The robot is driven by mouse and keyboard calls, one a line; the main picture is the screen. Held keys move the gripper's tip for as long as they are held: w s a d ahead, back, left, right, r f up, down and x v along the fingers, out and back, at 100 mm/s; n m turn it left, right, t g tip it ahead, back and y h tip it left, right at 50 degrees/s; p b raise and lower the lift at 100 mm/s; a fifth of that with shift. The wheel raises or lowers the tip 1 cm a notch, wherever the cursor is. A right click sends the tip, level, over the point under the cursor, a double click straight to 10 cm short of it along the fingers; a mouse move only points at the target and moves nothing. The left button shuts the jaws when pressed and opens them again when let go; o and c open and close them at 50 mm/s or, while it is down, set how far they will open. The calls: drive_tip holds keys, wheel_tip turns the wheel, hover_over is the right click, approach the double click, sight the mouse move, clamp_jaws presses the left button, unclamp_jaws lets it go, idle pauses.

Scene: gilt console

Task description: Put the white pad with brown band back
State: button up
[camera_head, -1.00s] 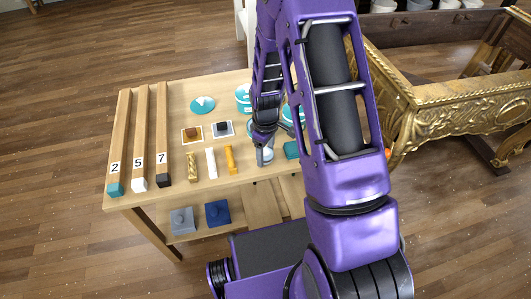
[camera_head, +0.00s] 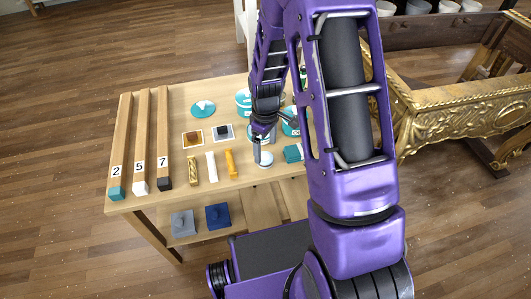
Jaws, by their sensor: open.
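My gripper (camera_head: 263,146) is open over the right half of the wooden table, with its fingers pointing down. A small round white piece (camera_head: 265,161) sits on the table right at the fingertips. It may be the white pad; no brown band can be made out on it at this size. I cannot tell whether a finger touches it. My purple arm hides part of the table's right side and whatever stands there.
Three numbered wooden bars (camera_head: 140,145) lie on the table's left. A gilt console (camera_head: 455,110) stands right. Grey and blue blocks (camera_head: 217,216) sit on the lower shelf.

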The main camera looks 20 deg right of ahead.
sight(265, 157)
wheel_tip(265, 157, up, 7)
drive_tip(key=shift+p, duration=0.45)
drive_tip(key=shift+f, duration=0.15)
